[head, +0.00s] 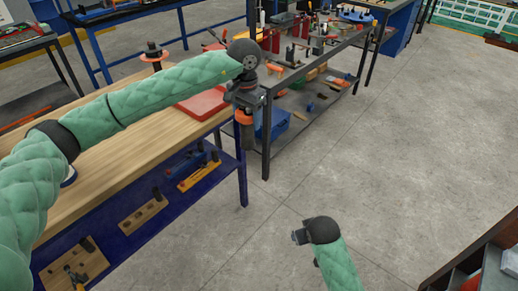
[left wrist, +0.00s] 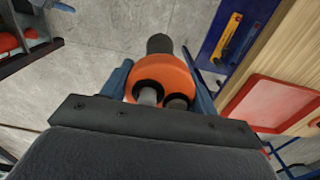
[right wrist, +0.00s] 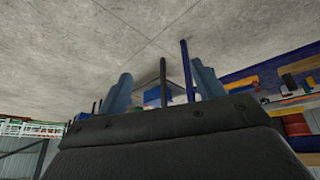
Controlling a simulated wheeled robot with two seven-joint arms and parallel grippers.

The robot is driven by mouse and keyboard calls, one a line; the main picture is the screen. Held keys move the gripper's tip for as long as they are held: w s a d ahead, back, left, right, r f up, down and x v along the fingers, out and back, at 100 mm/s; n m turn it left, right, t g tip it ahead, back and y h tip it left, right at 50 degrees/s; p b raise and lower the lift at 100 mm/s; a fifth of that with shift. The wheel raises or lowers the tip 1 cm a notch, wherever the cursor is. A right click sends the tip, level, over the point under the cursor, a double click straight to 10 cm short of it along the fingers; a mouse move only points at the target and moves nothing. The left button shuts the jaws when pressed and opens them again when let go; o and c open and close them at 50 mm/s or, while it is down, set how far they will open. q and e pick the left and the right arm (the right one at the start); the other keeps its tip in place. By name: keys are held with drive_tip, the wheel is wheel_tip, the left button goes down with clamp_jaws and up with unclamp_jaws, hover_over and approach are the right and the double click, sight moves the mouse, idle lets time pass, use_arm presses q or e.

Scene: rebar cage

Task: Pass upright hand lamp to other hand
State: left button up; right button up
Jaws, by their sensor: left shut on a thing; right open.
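The hand lamp (left wrist: 165,78) is orange with a dark end, and sits between the two blue fingers of my left gripper (left wrist: 160,90) in the left wrist view. In the head view my left gripper (head: 246,108) is shut on the lamp (head: 243,117), whose orange part shows just below the jaws, by the end of the wooden workbench. The lamp looks upright there. My right gripper (head: 299,236) is low over the bare floor, apart from the lamp. In the right wrist view its two blue fingers (right wrist: 160,92) stand wide apart with nothing held between them.
The wooden workbench (head: 135,145) with a red tray (head: 203,103) lies under my left arm; its blue lower shelf (head: 140,225) holds tools. A dark metal rack (head: 315,60) of tools stands behind the lamp. Open concrete floor lies right of the bench. A dark shelf (head: 480,255) stands at the lower right.

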drive_tip(key=w+a+r+n+t, duration=0.2)
drive_tip(key=w+a+r+t, duration=0.1)
drive_tip(key=w+r, duration=0.9)
drive_tip(key=w+a+r+n+t+y, duration=0.15)
drive_tip(key=a+r+n, duration=0.3)
drive_tip(key=r, duration=0.55)
drive_tip(key=w+a+r+n+t, duration=0.25)
drive_tip(key=r+n, duration=0.35)
drive_tip(key=r, duration=0.3)
drive_tip(key=n+y, duration=0.3)
drive_tip(key=n, duration=2.1)
approach(249, 139)
drive_tip(key=x, duration=1.2)
drive_tip(key=shift+w+f, duration=0.1)
